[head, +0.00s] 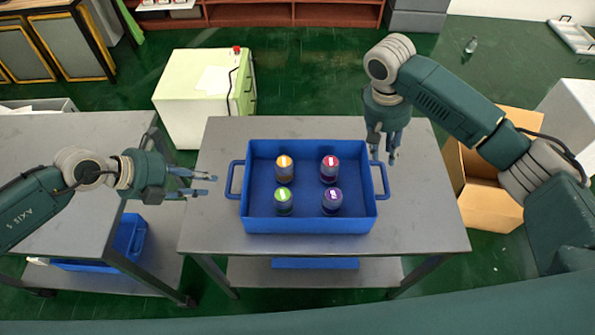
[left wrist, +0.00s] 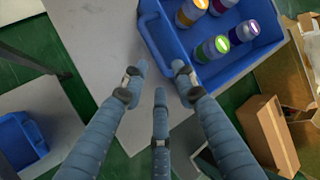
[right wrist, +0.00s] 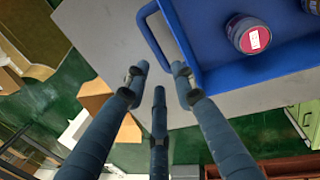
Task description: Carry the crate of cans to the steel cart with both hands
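The blue crate (head: 310,226) sits upright on a grey metal table (head: 425,215) with several cans in it: orange (head: 284,172), red-purple (head: 329,172), green (head: 284,205) and purple (head: 332,205) lidded. My left gripper (head: 212,184) is open and empty, left of the crate's left handle (head: 231,180), apart from it. That handle also shows in the left wrist view (left wrist: 152,38), beyond the fingers. My right gripper (head: 383,158) is open beside the right handle (head: 386,181), partly in front of its far end; contact cannot be told. A grey steel cart (head: 65,140) stands at the left.
A blue bin (head: 130,240) is on the cart's lower shelf. A white-green cabinet (head: 185,110) stands behind the table, and a cardboard box (head: 480,190) is at its right. A narrow floor gap separates cart and table. The tabletop around the crate is clear.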

